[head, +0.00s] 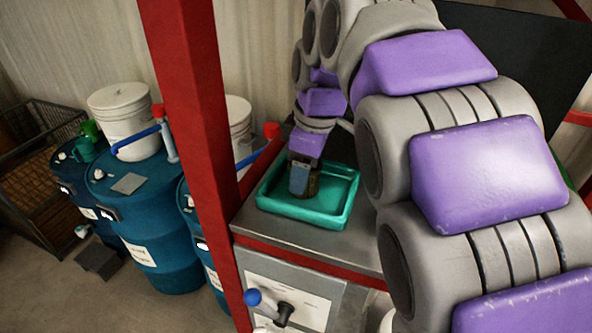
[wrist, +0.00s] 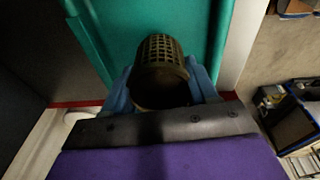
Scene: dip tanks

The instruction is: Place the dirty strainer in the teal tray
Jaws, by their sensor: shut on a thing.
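The dirty strainer (wrist: 160,68) is a brownish mesh basket. In the wrist view it sits between the two blue fingers of my gripper (wrist: 160,85), which is shut on it. In the head view my gripper (head: 301,178) points down over the teal tray (head: 295,210), and the dark strainer (head: 312,186) shows at its tip. The tray lies on a grey cabinet top. The strainer is within the tray's outline; I cannot tell if it touches the tray floor. The teal tray also shows in the wrist view (wrist: 105,25), behind the strainer.
A red post (head: 196,120) stands left of the cabinet (head: 300,285), which has a blue-knobbed lever (head: 268,302) on its front. Blue drums (head: 140,215) with a white bucket (head: 122,112) on top stand at the left.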

